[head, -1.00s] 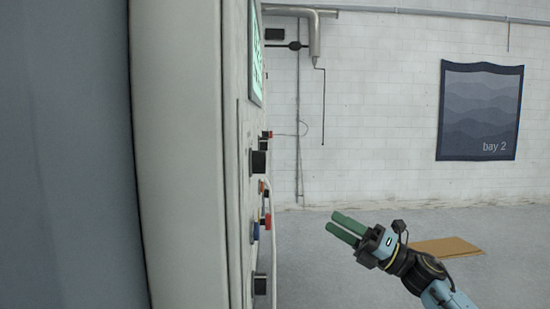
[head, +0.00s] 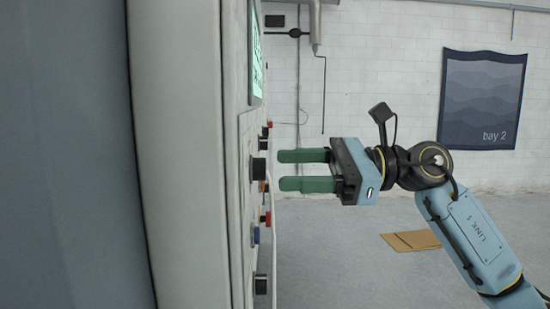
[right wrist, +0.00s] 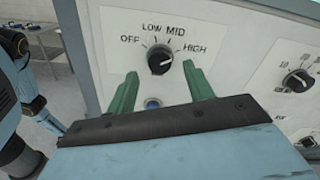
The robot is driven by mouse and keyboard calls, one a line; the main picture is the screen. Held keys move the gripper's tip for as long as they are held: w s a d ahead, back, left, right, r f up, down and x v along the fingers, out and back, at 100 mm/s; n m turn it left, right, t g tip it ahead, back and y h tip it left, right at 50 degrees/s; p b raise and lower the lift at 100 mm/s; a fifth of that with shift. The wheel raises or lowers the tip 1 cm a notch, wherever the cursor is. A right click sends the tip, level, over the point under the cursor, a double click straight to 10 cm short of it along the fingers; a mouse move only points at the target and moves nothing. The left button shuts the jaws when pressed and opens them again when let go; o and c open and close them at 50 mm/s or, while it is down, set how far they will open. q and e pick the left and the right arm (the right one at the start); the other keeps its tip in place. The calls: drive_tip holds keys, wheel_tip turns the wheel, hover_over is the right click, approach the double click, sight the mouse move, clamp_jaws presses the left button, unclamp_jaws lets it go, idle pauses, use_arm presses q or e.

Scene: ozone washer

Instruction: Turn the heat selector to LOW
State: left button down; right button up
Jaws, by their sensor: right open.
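The heat selector is a black round knob (right wrist: 160,60) on the white panel, with OFF, LOW, MID and HIGH printed around it in the right wrist view. Its white pointer mark appears to point toward HIGH. In the head view the same knob (head: 259,168) stands out from the panel side-on. My right gripper (head: 280,170) is open, its two green fingers level and pointing at the knob, with a small gap before it. In the right wrist view the fingers (right wrist: 160,90) lie on either side of the knob's lower part. My left gripper is not in view.
A second black knob (right wrist: 298,80) sits to the right on the panel. Below the selector in the head view are a red control (head: 267,218), a blue button (head: 255,235) and another black knob (head: 261,284). A cardboard sheet (head: 410,241) lies on the floor.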

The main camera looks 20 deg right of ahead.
sight(258, 169)
drive_tip(key=x, duration=0.3)
drive_tip(key=shift+a+p, duration=0.2)
drive_tip(key=shift+p, duration=0.15)
